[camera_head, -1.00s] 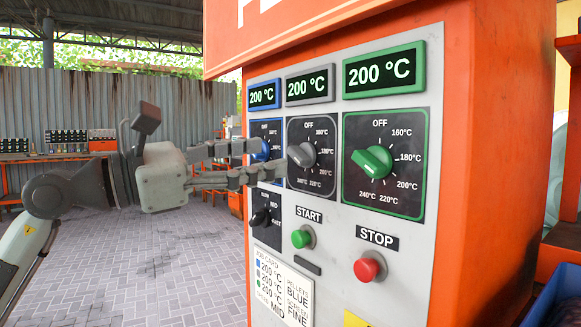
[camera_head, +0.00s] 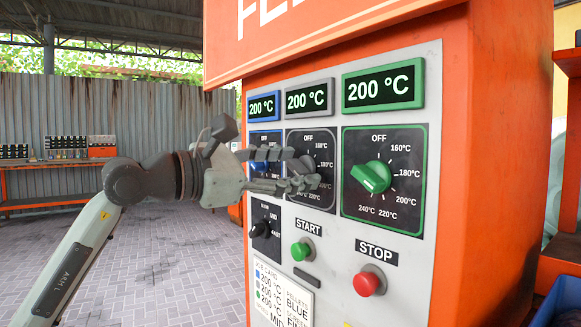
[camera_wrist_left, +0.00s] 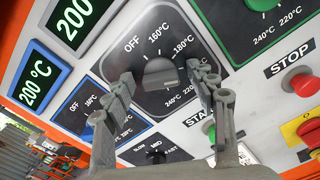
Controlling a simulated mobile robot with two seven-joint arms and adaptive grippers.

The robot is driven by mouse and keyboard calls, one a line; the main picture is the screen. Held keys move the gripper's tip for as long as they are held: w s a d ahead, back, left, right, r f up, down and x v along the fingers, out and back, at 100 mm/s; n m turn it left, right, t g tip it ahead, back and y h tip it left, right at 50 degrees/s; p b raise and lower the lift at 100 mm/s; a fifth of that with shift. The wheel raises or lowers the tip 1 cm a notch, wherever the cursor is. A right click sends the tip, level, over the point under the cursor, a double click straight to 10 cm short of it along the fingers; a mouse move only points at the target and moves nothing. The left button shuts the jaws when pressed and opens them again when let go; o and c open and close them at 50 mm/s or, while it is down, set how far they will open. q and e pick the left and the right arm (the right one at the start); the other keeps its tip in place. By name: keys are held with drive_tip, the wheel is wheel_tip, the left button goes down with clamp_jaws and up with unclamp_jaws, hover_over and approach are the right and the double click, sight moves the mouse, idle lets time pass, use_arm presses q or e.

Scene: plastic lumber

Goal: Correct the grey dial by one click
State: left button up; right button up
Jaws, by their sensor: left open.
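The grey dial (camera_wrist_left: 160,73) sits on its black plate on the machine front. In the left wrist view it lies between the two fingers of my left gripper (camera_wrist_left: 161,76), which is open with one finger on each side. Whether the fingers touch it, I cannot tell. In the head view my left gripper (camera_head: 304,168) covers most of the grey dial. The grey-framed display (camera_head: 307,98) above reads 200 °C. A job card (camera_head: 282,291) lower down lists 200 °C for each colour. My right gripper is not in view.
The blue dial (camera_head: 260,163), partly behind my fingers, is left of the grey one. The green dial (camera_head: 372,177) is to the right. Below are a black selector (camera_head: 260,229), the green START button (camera_head: 301,250) and the red STOP button (camera_head: 368,282). The paved floor at left is open.

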use_arm(q)
drive_tip(key=shift+c, duration=0.6)
drive_tip(key=c, duration=1)
drive_tip(key=shift+c, duration=0.2)
drive_tip(key=shift+n, duration=0.7)
drive_tip(key=shift+r+n, duration=0.1)
drive_tip(key=shift+n, duration=0.7)
drive_tip(key=shift+n+p, duration=0.4)
drive_tip(key=shift+n, duration=1.4)
drive_tip(key=shift+n+p, duration=0.35)
drive_tip(key=shift+n, duration=0.35)
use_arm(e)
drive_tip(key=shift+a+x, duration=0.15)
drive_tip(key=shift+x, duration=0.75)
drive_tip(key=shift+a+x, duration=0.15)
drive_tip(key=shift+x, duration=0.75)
